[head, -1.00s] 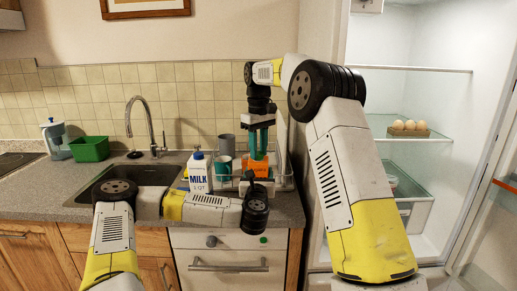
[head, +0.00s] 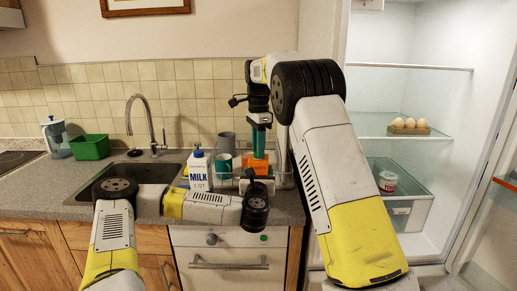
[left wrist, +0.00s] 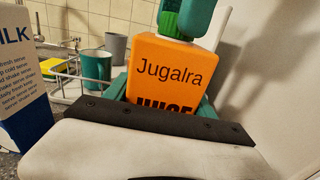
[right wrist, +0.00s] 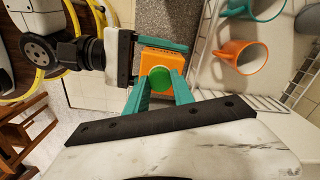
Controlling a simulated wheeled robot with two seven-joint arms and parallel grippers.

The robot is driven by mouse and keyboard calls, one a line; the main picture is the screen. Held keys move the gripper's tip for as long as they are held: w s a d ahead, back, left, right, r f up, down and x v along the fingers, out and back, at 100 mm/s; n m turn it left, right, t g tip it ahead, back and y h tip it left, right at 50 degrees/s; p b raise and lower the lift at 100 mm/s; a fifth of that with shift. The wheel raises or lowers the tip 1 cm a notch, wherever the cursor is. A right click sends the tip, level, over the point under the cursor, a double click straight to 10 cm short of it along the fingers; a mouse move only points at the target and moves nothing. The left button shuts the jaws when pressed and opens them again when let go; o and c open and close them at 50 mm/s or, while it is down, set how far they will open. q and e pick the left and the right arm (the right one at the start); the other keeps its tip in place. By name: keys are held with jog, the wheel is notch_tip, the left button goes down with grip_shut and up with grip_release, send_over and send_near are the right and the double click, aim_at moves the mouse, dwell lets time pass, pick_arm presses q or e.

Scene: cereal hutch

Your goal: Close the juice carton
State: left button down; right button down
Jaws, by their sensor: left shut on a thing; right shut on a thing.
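The orange juice carton (head: 258,166) stands upright at the dish rack, its "Jugalra" label facing the left wrist camera (left wrist: 168,70). My left gripper (left wrist: 160,98) is shut on the carton, with a teal finger at each side of its body. The green cap (right wrist: 158,80) is at the top of the carton. My right gripper (head: 259,142) points down from above, shut on the cap with its teal fingers on either side. Whether the cap is fully seated on the carton cannot be told.
A milk carton (head: 198,171) stands close left of the juice carton. The dish rack (left wrist: 68,75) behind holds a teal mug (left wrist: 97,66) and a grey cup (left wrist: 115,46). The sink (head: 150,174) is left. The open fridge (head: 420,85) is right, with eggs (head: 409,127) on a shelf.

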jog(key=m, duration=0.9)
jog(key=shift+m, duration=0.4)
jog(key=m, duration=0.4)
jog(key=shift+w+m, duration=0.1)
jog(key=shift+m, duration=0.3)
jog(key=m, duration=0.5)
jog(key=shift+d, duration=0.1)
jog(key=c, duration=1.1)
grip_release()
